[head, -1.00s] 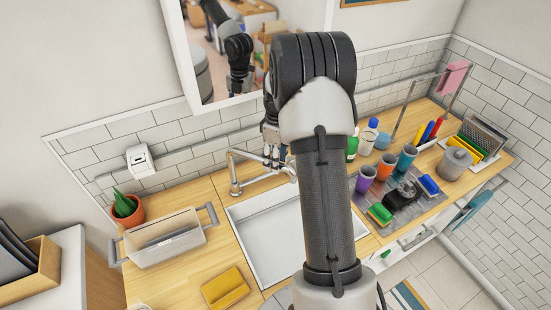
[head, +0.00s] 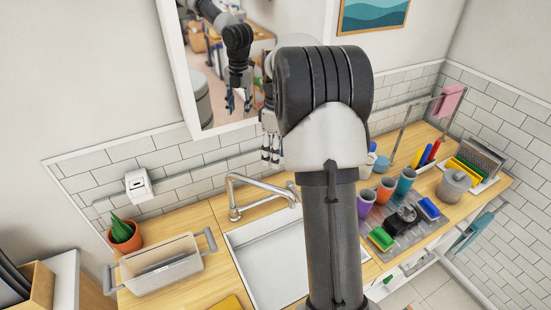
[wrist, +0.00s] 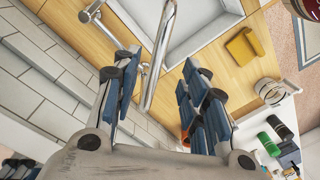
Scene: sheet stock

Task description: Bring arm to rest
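My gripper (head: 270,163) is in the head view, left of my raised dark arm and in front of the tiled wall. It hangs above the faucet (head: 236,199), with its fingers pointing down. In the wrist view my gripper (wrist: 158,62) has its blue-padded fingers spread apart with nothing held between them. The faucet's spout (wrist: 160,50) shows between the fingers, beyond them. My arm hides part of the counter and the sink's right side.
The sink (head: 268,262) lies below. A mirror (head: 215,105) hangs on the wall close behind my gripper.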

